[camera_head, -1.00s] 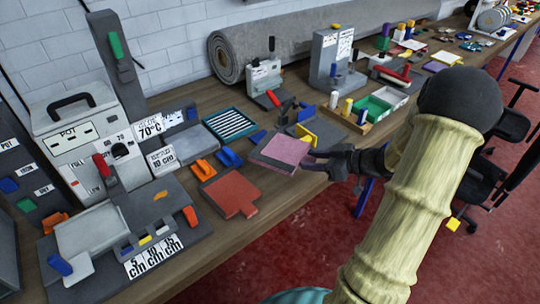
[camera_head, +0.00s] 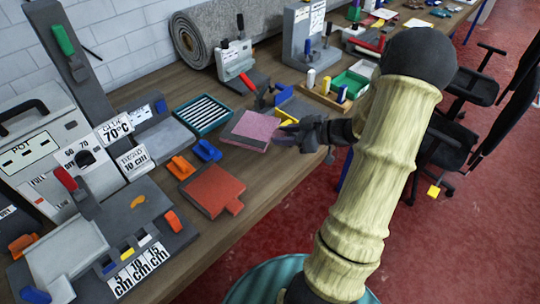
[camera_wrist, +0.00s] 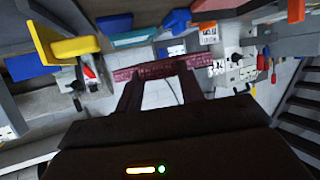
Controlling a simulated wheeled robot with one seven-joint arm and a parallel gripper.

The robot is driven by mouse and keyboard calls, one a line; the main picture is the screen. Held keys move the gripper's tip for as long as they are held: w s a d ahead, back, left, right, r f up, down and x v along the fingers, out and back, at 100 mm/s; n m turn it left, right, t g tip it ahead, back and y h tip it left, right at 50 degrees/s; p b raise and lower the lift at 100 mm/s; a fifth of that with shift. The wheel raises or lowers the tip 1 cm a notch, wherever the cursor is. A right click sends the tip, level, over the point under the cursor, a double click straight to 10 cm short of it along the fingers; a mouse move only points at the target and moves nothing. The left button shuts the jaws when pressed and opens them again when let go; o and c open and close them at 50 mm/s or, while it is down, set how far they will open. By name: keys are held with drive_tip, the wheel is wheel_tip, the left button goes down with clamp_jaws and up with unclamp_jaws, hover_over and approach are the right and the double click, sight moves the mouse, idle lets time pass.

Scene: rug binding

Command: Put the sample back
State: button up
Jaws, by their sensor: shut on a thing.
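The sample, a flat pink-mauve speckled square (camera_head: 251,128), is in the middle of the bench in the head view, over a grey surface. Whether it touches that surface is unclear. My gripper (camera_head: 279,136) is at its right edge, shut on it. In the wrist view the sample shows as a thin maroon strip (camera_wrist: 150,70) across the tips of my two fingers (camera_wrist: 157,74). The exact grip is small and partly hidden in the head view.
A striped teal-framed tray (camera_head: 203,113) and a blue tool (camera_head: 206,150) lie left of the sample. A red-orange board (camera_head: 212,190) lies nearer. A yellow block (camera_head: 287,116) stands just behind my gripper. A grey rug roll (camera_head: 190,40) lies at the back.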

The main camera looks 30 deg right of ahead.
hover_over(284, 164)
wheel_tip(284, 164, down, 4)
drive_tip(key=shift+f, duration=0.25)
drive_tip(key=shift+s, duration=0.15)
drive_tip(key=shift+a+f, duration=0.1)
drive_tip(key=shift+f, duration=2)
drive_tip(key=shift+f, duration=0.3)
drive_tip(key=shift+f, duration=0.2)
